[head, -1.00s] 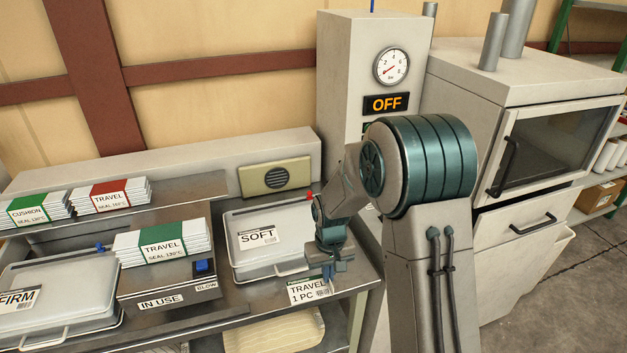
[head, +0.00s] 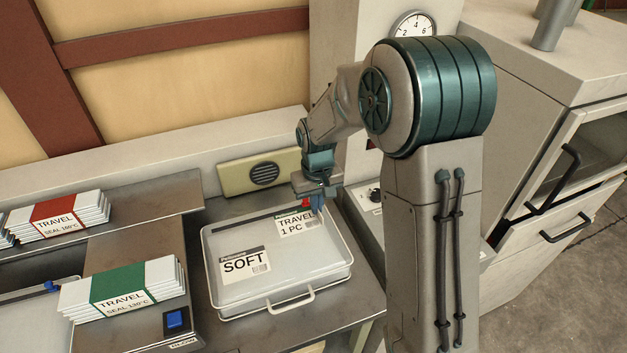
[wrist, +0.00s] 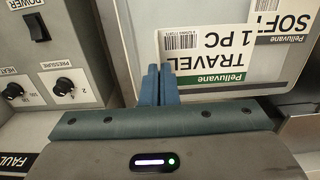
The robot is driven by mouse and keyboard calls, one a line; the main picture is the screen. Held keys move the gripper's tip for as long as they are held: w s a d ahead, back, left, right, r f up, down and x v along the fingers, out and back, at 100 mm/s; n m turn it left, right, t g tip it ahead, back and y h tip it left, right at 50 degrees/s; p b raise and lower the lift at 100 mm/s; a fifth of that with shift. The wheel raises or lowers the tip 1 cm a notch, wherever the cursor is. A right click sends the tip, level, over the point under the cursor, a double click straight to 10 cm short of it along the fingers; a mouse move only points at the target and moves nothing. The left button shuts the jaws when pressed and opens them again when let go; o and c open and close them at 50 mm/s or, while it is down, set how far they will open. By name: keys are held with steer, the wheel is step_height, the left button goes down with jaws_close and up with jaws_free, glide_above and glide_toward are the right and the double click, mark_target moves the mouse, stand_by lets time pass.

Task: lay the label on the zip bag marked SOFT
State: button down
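The zip bag marked SOFT (head: 290,275) is a flat, pale bag lying on the metal bench, with its SOFT sticker (head: 245,264) at its left front. My gripper (head: 318,205) is over the bag's back right part, fingers pointing down. Its blue fingers (wrist: 159,82) are close together at one edge of the white label reading TRAVEL 1 PC (head: 295,224). The label, with a green strip, also shows in the wrist view (wrist: 212,55), over the bag and clear of the SOFT sticker. I cannot tell whether it touches the bag.
A machine panel with knobs (wrist: 63,86) and a power switch stands close beside the bag. A beige speaker box (head: 262,173) is behind it. A green-banded TRAVEL stack (head: 122,287) and a blue switch (head: 177,319) are to the left.

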mark_target(316, 233)
steer(key=shift+w+f+b, duration=0.2)
steer(key=shift+f+b, duration=2.65)
steer(key=shift+f, duration=1.25)
steer(key=shift+s, duration=0.1)
steer(key=shift+f+b, duration=0.4)
steer(key=shift+b, duration=0.05)
steer(key=c, duration=1.6)
jaws_free()
steer(key=shift+r, duration=0.1)
